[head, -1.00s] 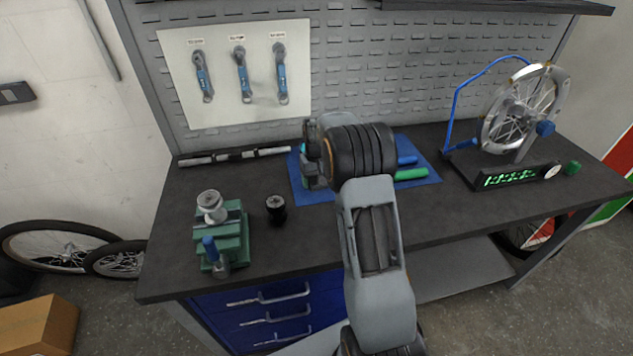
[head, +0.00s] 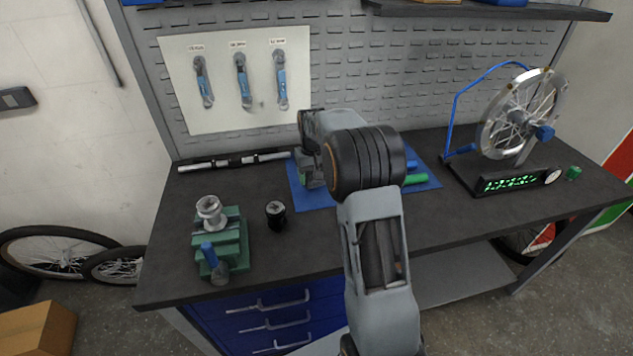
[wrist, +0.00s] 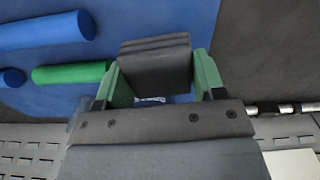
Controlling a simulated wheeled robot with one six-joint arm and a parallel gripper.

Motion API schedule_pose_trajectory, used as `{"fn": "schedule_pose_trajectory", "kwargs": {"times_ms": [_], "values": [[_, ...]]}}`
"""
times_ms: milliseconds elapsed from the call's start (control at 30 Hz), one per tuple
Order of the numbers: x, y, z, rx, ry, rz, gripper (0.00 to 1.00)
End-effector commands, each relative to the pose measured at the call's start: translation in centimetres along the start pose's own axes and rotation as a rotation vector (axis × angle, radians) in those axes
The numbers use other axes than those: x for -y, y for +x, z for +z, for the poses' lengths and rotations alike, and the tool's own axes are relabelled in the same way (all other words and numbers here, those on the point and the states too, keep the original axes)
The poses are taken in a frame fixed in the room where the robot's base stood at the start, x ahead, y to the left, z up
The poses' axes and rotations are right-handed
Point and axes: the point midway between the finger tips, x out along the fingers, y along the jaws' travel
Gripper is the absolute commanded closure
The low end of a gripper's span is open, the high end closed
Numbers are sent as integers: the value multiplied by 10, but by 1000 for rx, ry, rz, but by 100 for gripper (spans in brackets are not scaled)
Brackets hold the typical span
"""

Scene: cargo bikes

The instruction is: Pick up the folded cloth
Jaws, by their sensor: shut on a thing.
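The folded cloth (wrist: 155,62) is a dark grey, layered block in the wrist view, over the blue mat (wrist: 240,30). My gripper (wrist: 158,78) has green fingers, one on each side of the cloth, and is shut on it. In the head view my gripper (head: 311,172) is over the left part of the blue mat (head: 312,201), partly hidden by my wrist. The cloth cannot be made out clearly there. I cannot tell whether it is clear of the mat.
A blue grip (head: 411,164) and a green grip (head: 414,180) lie on the mat's right. A black cylinder (head: 276,215) and a green vise (head: 228,245) stand left. A wheel stand (head: 515,180) is at right. The pegboard (head: 400,75) rises behind. The front bench right of centre is clear.

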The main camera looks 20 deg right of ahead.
Motion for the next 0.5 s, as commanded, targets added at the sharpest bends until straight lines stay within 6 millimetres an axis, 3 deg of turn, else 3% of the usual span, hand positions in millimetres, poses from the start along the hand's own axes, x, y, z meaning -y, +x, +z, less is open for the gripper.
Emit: {"fn": "schedule_pose_trajectory", "kwargs": {"times_ms": [200,500], "values": [[32,-43,25,-4,-3,0,60],[76,-67,61,-2,-2,0,60]]}}
